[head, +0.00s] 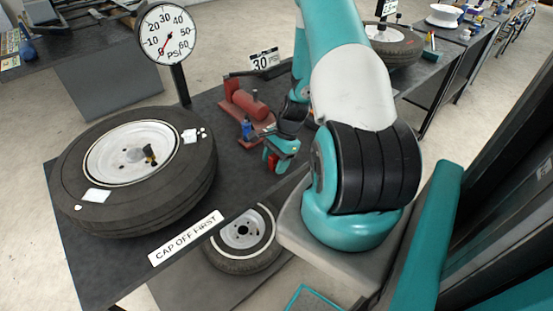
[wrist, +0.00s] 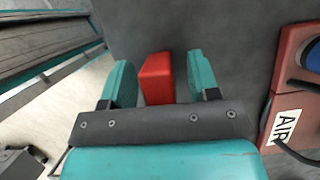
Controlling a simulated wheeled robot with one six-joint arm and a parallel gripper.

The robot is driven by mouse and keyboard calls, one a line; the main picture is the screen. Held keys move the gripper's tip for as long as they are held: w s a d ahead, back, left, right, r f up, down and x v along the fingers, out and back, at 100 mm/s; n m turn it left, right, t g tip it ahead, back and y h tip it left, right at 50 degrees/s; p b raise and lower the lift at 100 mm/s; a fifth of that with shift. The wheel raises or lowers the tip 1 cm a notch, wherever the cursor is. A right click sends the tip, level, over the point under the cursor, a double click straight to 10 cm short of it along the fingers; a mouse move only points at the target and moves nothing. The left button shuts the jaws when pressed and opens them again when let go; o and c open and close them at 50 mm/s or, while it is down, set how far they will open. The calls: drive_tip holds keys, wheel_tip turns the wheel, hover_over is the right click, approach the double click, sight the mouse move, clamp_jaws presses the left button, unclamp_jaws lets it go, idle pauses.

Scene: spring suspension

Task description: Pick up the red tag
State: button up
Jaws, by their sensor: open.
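The red tag (wrist: 157,79) is a small red block on the dark table top. In the wrist view it lies between the two teal fingers of my gripper (wrist: 158,82), with a gap on the right side and a smaller gap on the left. The fingers are open. In the head view a bit of the red tag (head: 272,161) shows beside my gripper (head: 278,158), low over the table near its right edge; the fingers partly hide it.
A "CAP OFF FIRST" sign (head: 186,238) is at the front edge. Another tyre (head: 240,262) is lower down.

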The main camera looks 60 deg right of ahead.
drive_tip(key=c, duration=1)
drive_tip(key=shift+r, duration=0.1)
